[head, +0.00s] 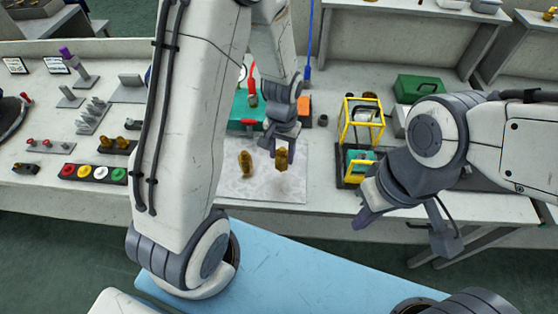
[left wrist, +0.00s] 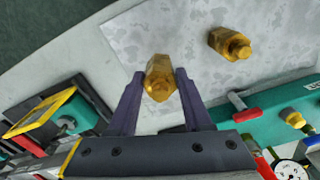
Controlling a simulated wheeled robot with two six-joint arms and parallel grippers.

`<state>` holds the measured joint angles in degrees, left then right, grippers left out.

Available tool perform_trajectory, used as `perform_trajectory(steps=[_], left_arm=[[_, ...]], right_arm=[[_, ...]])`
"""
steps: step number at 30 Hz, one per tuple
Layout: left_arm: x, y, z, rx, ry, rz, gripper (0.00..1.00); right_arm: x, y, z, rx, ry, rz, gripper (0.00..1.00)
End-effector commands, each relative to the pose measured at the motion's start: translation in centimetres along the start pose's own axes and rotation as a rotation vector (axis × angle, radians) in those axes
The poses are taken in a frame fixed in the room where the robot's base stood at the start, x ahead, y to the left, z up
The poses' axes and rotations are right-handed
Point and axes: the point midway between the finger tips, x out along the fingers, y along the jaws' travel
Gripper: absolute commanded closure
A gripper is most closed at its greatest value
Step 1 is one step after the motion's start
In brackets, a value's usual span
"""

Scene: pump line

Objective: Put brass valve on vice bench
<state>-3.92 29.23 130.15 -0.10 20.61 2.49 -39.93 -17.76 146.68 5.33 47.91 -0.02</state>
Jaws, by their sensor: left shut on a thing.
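My left gripper (head: 281,149) is shut on a brass valve (head: 282,160) over the speckled grey mat (head: 270,189). In the left wrist view, the brass valve (left wrist: 160,80) sits between the purple fingertips of this gripper (left wrist: 159,84). I cannot tell if it touches the mat. A second brass piece (head: 246,164) is on the mat to its left; it also shows in the left wrist view (left wrist: 230,43). My right gripper (head: 400,213) is out at the right over the bench's front edge, and its opening is unclear. I cannot make out a vice.
A teal pump unit (head: 243,113) stands behind the mat. A yellow frame (head: 360,120) and a green box (head: 420,88) are to the right. Coloured buttons (head: 92,173) and small fixtures are at the left. A blue surface (head: 290,270) lies in front.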

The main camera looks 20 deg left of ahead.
Motion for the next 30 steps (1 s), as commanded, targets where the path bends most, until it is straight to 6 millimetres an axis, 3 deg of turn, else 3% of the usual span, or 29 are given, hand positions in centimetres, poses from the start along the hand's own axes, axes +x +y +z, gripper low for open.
perform_trajectory(steps=[4,12,24,25,27,30], left_arm=[[0.8,-0.5,0.4,0.001,-0.001,0.000,1.00],[4.1,-0.4,0.3,0.001,0.000,0.000,1.00],[4.7,-0.4,0.3,0.001,0.002,0.000,1.00],[4.7,-0.4,0.3,0.001,0.001,0.000,0.43],[4.6,-0.4,0.3,0.001,0.001,0.000,0.20],[4.6,-0.4,0.3,0.001,0.001,0.000,0.20]], right_arm=[[-0.1,0.0,0.0,0.000,0.000,0.000,1.00],[-0.5,0.0,0.0,0.000,0.000,0.000,1.00],[-0.1,0.0,0.0,0.000,0.000,0.000,1.00],[-0.2,0.0,0.0,0.000,0.000,0.000,1.00],[-0.2,0.0,0.0,0.000,0.000,0.000,1.00],[-0.2,0.0,0.0,0.000,0.000,0.000,1.00]])
